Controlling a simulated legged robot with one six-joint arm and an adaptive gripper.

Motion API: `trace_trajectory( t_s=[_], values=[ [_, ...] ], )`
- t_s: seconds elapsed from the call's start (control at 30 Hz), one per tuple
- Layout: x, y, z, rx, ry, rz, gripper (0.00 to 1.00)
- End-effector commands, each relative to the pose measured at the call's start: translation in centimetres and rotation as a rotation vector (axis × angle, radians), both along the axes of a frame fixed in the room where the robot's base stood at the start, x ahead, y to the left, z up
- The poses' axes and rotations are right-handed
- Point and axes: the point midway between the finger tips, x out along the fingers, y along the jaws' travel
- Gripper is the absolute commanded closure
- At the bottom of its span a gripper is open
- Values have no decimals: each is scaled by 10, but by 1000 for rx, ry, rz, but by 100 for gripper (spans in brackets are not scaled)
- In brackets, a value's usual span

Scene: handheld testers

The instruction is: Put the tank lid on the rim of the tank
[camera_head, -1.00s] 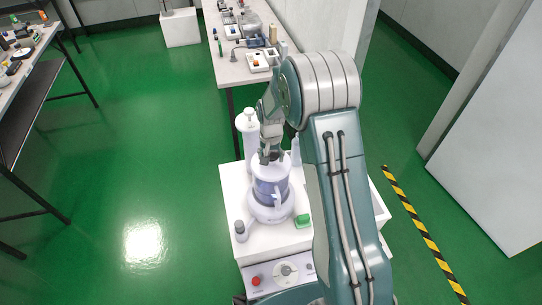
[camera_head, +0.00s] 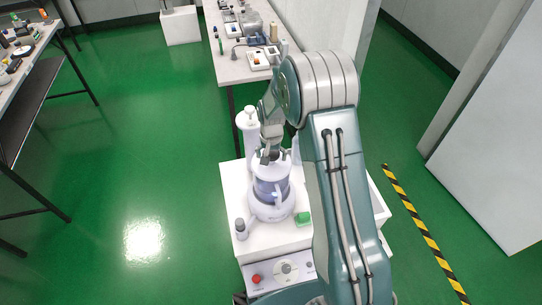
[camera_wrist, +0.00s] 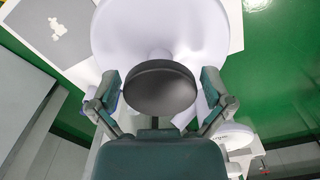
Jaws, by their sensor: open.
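The tank (camera_head: 271,190) is a bluish, see-through vessel on a round white base with a handle at its front, standing upright on a white cart. The tank lid (camera_wrist: 160,22) is a wide white disc with a dark grey round knob in the wrist view. My gripper (camera_wrist: 160,84) is open, with one finger on each side of the knob and gaps between. In the head view my gripper (camera_head: 271,154) is right above the top of the tank. The lid appears to be at the tank's top; my fingers partly hide it, and I cannot tell if it sits evenly on the rim.
A tall white bottle (camera_head: 249,132) stands close behind the tank. A small grey-capped bottle (camera_head: 240,229) and a green block (camera_head: 302,219) are near the cart's front. A bench with instruments (camera_head: 241,69) lies beyond.

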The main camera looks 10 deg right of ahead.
Motion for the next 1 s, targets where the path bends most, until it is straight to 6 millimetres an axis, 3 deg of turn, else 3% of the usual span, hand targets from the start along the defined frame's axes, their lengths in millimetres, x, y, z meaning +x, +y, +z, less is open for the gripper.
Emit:
trace_trajectory(
  t_s=[0.17,0.63,1.0],
  values=[
    [0,0,8,0,-2,0,0],
    [1,0,101,0,-4,0,0],
    [-6,0,144,0,-18,10,0]
  ],
)
